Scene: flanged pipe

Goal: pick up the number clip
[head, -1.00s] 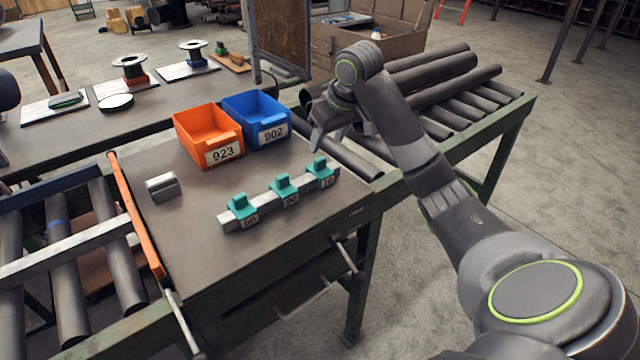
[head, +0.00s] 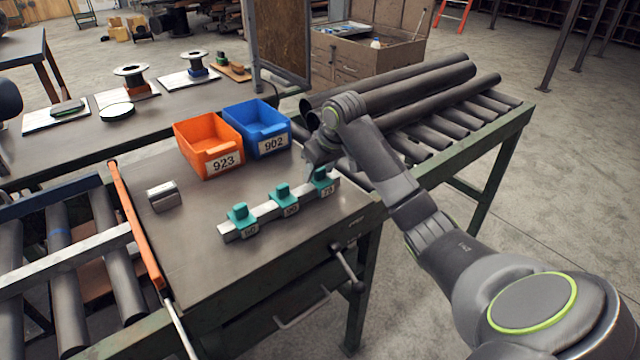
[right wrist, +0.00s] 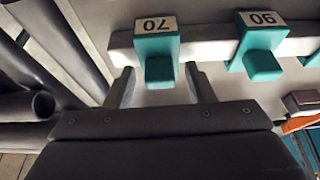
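Several teal number clips sit on a pale metal bar on the workbench. The right-hand clip, labelled 70 (head: 326,183), also shows in the right wrist view (right wrist: 158,58). The middle clip, labelled 90 (head: 284,196), shows there too (right wrist: 258,52). The left-hand clip (head: 240,217) has a label too small to read surely. My right gripper (head: 318,165) is at the 70 clip. In the right wrist view its two fingers (right wrist: 163,88) stand apart, one on each side of the clip's tab, with gaps visible. My left gripper is not in view.
An orange bin labelled 923 (head: 207,143) and a blue bin labelled 902 (head: 257,127) stand behind the bar. A small metal block (head: 163,197) lies to the left. Dark pipes (head: 420,80) lie on the roller table at right. The bench front is clear.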

